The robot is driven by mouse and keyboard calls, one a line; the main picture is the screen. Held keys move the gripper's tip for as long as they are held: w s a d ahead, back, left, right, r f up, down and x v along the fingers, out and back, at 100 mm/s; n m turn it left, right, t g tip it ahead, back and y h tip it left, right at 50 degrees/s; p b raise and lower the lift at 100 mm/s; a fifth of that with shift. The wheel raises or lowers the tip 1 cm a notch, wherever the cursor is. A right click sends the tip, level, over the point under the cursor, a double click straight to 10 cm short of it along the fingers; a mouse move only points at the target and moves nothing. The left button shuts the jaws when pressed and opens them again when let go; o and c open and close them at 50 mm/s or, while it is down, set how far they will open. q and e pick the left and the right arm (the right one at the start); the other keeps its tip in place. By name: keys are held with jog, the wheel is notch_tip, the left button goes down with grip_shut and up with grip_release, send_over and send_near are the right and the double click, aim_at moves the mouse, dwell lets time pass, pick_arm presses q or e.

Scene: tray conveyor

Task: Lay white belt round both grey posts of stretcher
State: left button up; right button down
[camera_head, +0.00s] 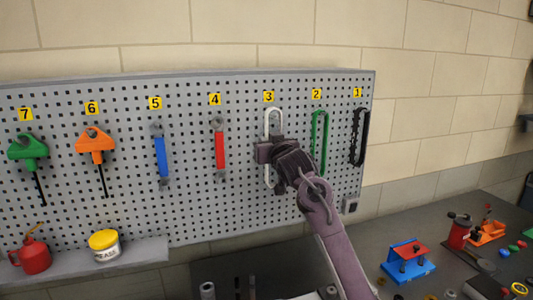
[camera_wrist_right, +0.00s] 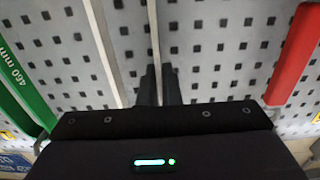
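The white belt (camera_head: 267,124) hangs as a long loop under label 3 on the pegboard. My right gripper (camera_head: 264,152) is in front of the loop and covers its middle part. In the right wrist view two white strands of the belt (camera_wrist_right: 103,45) run upward. One strand passes between the close-set dark fingers (camera_wrist_right: 160,86), which look shut on it; the other strand is outside them, to the left. The stretcher and its two grey posts cannot be made out with certainty; a grey upright piece (camera_head: 207,290) shows at the bottom edge. My left gripper is out of view.
A green belt (camera_head: 319,135) and a black chain-like loop (camera_head: 359,137) hang right of the white belt; red (camera_head: 220,150) and blue (camera_head: 161,158) tools hang left. Below right, a dark bench (camera_head: 380,235) bears a blue and red fixture (camera_head: 408,262) and small parts.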

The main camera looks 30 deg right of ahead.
aim_at(267, 126)
notch_tip(267, 126, up, 5)
jog(key=shift+f+b, duration=0.15)
jog(key=shift+b, duration=0.95)
jog(key=shift+s+a+b, duration=0.2)
jog(key=shift+s+b, duration=0.25)
jog(key=r+b+v, duration=0.2)
jog(key=b+v, duration=0.2)
jog(key=v, duration=1.4)
jog(key=shift+s+r+b, duration=0.3)
jog(key=shift+s+b, duration=0.05)
jog(key=shift+a, duration=0.15)
jog(key=v, duration=0.7)
jog(key=shift+s+b, duration=0.25)
jog(key=shift+b, duration=0.15)
jog(key=shift+w+f, duration=0.1)
